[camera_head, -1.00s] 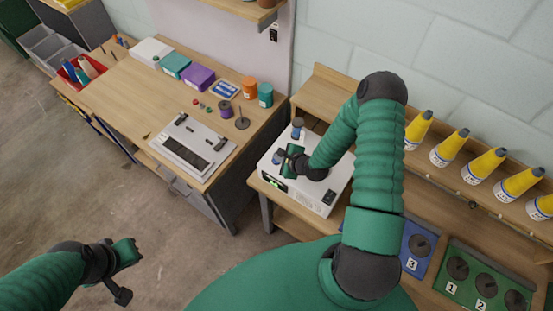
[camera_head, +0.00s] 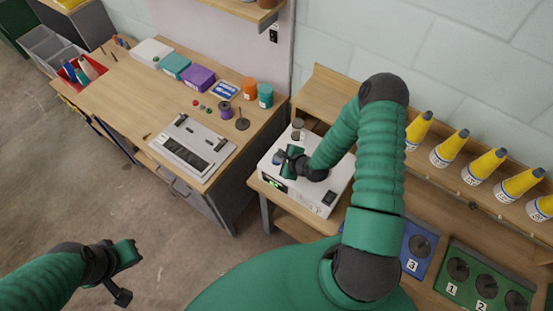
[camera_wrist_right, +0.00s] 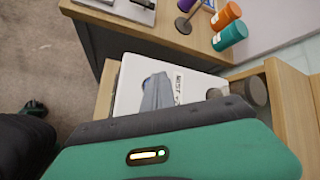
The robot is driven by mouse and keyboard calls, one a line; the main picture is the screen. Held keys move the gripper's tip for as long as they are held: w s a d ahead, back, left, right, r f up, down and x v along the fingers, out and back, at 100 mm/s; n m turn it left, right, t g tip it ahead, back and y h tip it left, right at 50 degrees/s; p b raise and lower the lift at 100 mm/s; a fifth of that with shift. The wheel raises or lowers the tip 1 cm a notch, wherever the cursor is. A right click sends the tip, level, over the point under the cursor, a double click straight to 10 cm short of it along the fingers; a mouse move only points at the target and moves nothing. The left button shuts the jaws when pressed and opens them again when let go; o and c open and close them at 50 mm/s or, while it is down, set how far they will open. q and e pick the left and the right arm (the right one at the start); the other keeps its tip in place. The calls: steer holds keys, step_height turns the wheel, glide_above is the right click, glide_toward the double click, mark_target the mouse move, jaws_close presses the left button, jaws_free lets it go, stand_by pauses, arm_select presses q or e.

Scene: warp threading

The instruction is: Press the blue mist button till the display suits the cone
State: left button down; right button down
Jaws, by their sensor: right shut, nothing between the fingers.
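The white mist box (camera_head: 340,180) stands on the wooden bench, with a small green-lit display (camera_head: 275,184) on its front; its reading is too small to make out. The blue button (camera_head: 276,159) is on the box top, partly hidden by my right gripper (camera_head: 283,154). That gripper is shut and empty, close over the button; I cannot tell whether it touches. The right wrist view shows the blue button (camera_wrist_right: 156,92) beside the "MIST" lettering. Several yellow cones (camera_head: 484,166) stand on the right shelf. My left gripper (camera_head: 130,274) hangs over the floor at lower left, its jaws unclear.
A round glassy cylinder (camera_head: 298,128) stands at the box's back corner, and a black switch (camera_head: 329,197) is at its front right. Green (camera_head: 480,278) and blue (camera_head: 416,250) numbered trays lie at right. The left table (camera_head: 135,90) holds boxes, spools and a scale-like device.

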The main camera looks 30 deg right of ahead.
steer(key=shift+r+p, duration=0.3)
steer(key=shift+r, duration=0.3)
step_height(320, 180, up, 5)
steer(key=p, duration=0.4)
steer(key=shift+r, duration=0.1)
stand_by(0.4)
